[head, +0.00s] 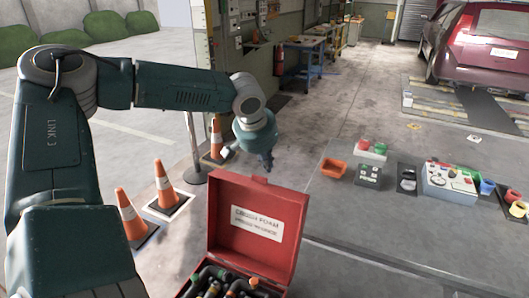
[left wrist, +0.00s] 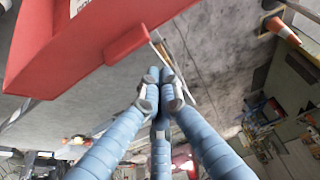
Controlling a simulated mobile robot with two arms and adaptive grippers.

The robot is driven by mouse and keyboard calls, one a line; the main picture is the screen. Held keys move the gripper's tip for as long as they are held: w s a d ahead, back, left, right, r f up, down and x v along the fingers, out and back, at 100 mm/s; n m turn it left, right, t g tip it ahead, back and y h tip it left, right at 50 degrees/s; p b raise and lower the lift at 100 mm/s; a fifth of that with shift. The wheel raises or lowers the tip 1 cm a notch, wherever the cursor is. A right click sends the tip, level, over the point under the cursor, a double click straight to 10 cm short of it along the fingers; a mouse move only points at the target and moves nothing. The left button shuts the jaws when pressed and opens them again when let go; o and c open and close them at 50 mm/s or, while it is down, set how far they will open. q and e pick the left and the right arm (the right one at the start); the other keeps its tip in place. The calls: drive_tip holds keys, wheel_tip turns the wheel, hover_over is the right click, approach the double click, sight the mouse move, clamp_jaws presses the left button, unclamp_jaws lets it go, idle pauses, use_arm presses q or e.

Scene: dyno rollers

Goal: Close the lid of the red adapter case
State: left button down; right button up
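The red adapter case (head: 207,251) stands open at the bottom centre of the head view. Its lid (head: 283,222) is raised, with a white label on its inner face. Black adapters and an orange one show inside; the case's lower part is cut off by the frame. My left gripper (head: 266,160) is above and behind the lid's top edge, apart from it in the head view. In the left wrist view, its blue fingers (left wrist: 161,84) have their tips drawn together with nothing visible between them. The red lid's tab (left wrist: 127,45) is close beside the tips; contact is unclear. My right gripper is not in view.
Orange cones (head: 131,215) stand on the floor to the left, near a post. To the right, a grey surface holds an orange bin (head: 334,168), a grey box of parts (head: 448,184) and small cups. A red car (head: 480,45) is behind.

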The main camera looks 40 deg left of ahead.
use_arm(q)
drive_tip(key=s, duration=0.1)
drive_tip(key=s+p, duration=0.1)
drive_tip(key=s+d+r, duration=0.1)
drive_tip(key=shift+s+p, duration=0.35)
